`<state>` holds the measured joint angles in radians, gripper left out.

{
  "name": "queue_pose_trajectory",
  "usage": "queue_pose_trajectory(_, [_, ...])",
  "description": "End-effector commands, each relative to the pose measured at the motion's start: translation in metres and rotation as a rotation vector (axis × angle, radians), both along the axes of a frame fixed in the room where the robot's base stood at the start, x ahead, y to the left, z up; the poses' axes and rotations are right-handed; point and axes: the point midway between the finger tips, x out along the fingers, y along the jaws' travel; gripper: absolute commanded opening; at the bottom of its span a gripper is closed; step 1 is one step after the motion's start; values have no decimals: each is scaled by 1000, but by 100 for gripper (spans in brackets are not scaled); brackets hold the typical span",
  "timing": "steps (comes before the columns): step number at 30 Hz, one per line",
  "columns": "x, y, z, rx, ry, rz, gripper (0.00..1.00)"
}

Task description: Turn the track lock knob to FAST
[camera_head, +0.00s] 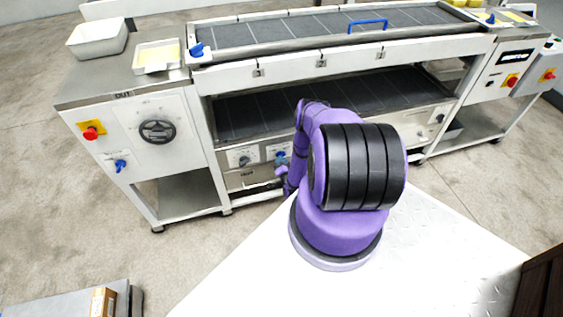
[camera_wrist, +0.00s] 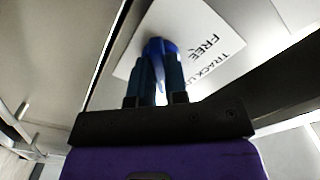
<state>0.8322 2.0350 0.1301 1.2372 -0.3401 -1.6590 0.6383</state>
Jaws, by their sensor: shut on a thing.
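The blue track lock knob (camera_wrist: 160,46) sits on a white label plate (camera_wrist: 192,38) in the wrist view. My gripper (camera_wrist: 159,72) is shut on the knob, one dark finger on each side. The knob's pointer is partly hidden between the fingers. In the head view my gripper (camera_head: 285,174) is at the lower front panel of the machine, by a blue knob (camera_head: 281,155).
Another knob on a white plate (camera_head: 244,158) is just left of my gripper. The dark lower belt (camera_head: 260,112) runs above the panel. A handwheel (camera_head: 157,131) and red button (camera_head: 90,132) are on the left cabinet. Open floor (camera_head: 190,255) lies in front.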

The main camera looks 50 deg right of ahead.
Motion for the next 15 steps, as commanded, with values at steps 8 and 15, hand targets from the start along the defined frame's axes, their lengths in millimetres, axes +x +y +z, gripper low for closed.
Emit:
queue_pose_trajectory(8, [-2,2,-1,11,-1,1,0])
queue_pose_trajectory(15, [-2,2,-2,11,-2,0,30])
